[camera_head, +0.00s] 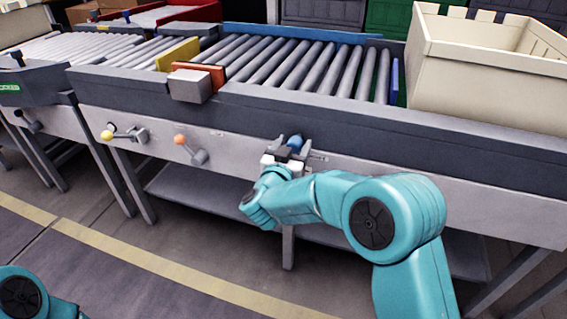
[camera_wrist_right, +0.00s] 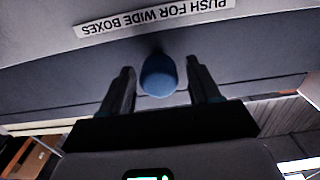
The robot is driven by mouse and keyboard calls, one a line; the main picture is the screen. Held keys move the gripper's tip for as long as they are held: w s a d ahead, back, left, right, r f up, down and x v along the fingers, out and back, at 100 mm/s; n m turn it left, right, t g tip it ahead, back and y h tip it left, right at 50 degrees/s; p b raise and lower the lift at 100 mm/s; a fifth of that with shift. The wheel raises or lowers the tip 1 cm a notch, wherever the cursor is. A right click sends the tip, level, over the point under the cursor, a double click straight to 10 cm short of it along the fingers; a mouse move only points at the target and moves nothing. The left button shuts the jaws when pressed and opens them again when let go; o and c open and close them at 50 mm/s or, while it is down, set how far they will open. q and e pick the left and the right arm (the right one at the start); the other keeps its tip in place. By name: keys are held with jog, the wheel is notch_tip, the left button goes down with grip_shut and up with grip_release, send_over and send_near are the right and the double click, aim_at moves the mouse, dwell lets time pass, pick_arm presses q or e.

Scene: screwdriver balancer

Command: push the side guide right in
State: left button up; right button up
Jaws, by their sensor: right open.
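A round blue knob (camera_head: 295,142) sticks out from the front of the roller conveyor. In the right wrist view the blue knob (camera_wrist_right: 160,76) lies between the two dark fingers of my open right gripper (camera_head: 284,156), with a visible gap on each side. A white label (camera_wrist_right: 155,17) above it, upside down in that view, reads "PUSH FOR WIDE BOXES". A long blue rail (camera_head: 290,31) runs along the far side of the rollers; I cannot tell whether the knob is joined to it. My left gripper is not in view.
A lever with a yellow ball (camera_head: 107,135) and one with an orange ball (camera_head: 180,139) stick out to the left of the knob. A grey box (camera_head: 190,86) juts from the conveyor's front edge. A cream crate (camera_head: 470,85) stands at the right. The rollers (camera_head: 300,65) are bare.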

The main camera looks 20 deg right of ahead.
jog(key=p+v, duration=0.2)
jog(key=v, duration=1.3)
jog(key=shift+d+r, duration=0.1)
